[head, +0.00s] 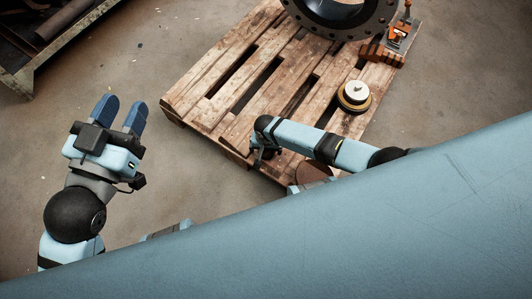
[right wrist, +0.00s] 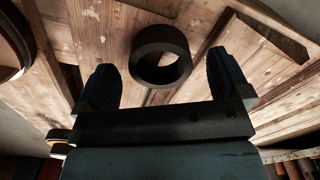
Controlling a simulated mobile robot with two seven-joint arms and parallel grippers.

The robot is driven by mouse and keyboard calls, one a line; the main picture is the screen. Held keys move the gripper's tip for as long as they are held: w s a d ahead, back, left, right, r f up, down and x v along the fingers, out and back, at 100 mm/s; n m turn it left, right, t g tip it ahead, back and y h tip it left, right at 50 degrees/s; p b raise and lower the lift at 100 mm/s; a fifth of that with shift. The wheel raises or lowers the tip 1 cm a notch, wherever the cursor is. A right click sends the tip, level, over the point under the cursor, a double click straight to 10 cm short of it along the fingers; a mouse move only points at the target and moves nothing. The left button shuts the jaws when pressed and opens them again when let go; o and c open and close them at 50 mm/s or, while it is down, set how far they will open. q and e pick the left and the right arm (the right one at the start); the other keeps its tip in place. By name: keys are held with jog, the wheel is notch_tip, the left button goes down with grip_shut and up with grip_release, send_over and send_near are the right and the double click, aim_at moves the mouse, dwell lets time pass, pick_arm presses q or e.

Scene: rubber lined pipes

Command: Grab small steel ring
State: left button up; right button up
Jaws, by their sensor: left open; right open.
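The small steel ring (right wrist: 160,36) is a short dark cylinder with an open bore, over the slats of the wooden pallet. In the right wrist view it appears between the spread fingers of my right gripper (right wrist: 163,72), slightly beyond their tips, with visible gaps on both sides. My right gripper is open and empty. In the head view my right arm reaches over the pallet's near edge and hides the ring. My left gripper (head: 121,111) is open and empty, above the bare floor left of the pallet.
The wooden pallet (head: 222,82) also carries a large black flanged pipe (head: 375,27), an orange tool (head: 398,37) and a yellow-black round stack with a white top (head: 355,93). A brown disc (head: 312,172) lies near my right arm. A metal frame (head: 50,55) stands upper left.

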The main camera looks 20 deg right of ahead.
jog(key=shift+f, duration=0.8)
jog(key=shift+f+b, duration=0.15)
jog(key=shift+b, duration=0.15)
pick_arm(q)
jog(key=shift+w+a+r+m+h, duration=0.15)
jog(key=shift+w+m+h, duration=0.15)
jog(key=shift+m, duration=0.2)
jog(key=shift+s, duration=0.1)
pick_arm(e)
jog(key=c, duration=1)
jog(key=shift+c, duration=0.2)
